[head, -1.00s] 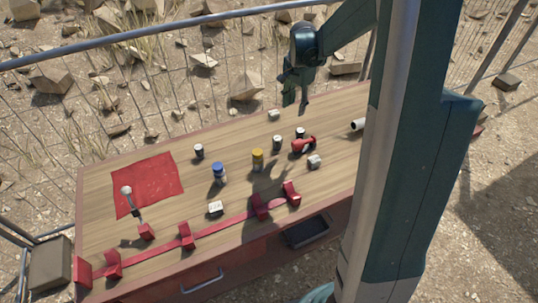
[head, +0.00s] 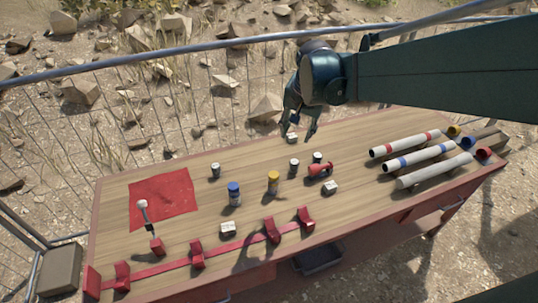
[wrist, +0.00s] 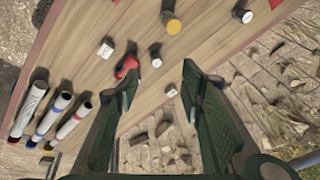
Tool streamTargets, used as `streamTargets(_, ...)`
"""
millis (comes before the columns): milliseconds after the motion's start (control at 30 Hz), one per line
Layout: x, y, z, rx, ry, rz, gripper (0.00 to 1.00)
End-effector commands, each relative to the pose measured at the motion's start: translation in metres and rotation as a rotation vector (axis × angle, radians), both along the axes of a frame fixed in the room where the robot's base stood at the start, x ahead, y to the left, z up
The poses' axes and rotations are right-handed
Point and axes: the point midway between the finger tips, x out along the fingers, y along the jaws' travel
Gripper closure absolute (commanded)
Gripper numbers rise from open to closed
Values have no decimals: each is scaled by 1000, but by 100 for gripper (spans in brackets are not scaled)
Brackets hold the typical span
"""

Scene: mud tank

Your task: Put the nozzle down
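A red piece that looks like the nozzle (head: 321,170) lies on the wooden table, right of centre. In the wrist view the gap between the fingertips (wrist: 172,64) is empty. A small white block (wrist: 171,91) shows beyond that gap, on the table near its back edge.
A red cloth (head: 163,196) lies at the left. Blue-capped (head: 234,194) and yellow-capped (head: 273,182) jars stand mid-table with small dark cans and white blocks. Several tubes (head: 410,155) lie at the right. A red rail (head: 170,265) with upright holders runs along the front. A wire fence stands behind.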

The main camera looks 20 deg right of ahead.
Motion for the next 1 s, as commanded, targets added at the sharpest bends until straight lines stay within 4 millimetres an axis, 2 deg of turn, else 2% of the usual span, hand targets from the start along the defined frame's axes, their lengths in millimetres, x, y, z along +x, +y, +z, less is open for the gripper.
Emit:
streamTargets(500, -74, 57, 23, -95, -102, 278, 61)
streamTargets(1000, -144, 100, 21, -204, -202, 538, 61)
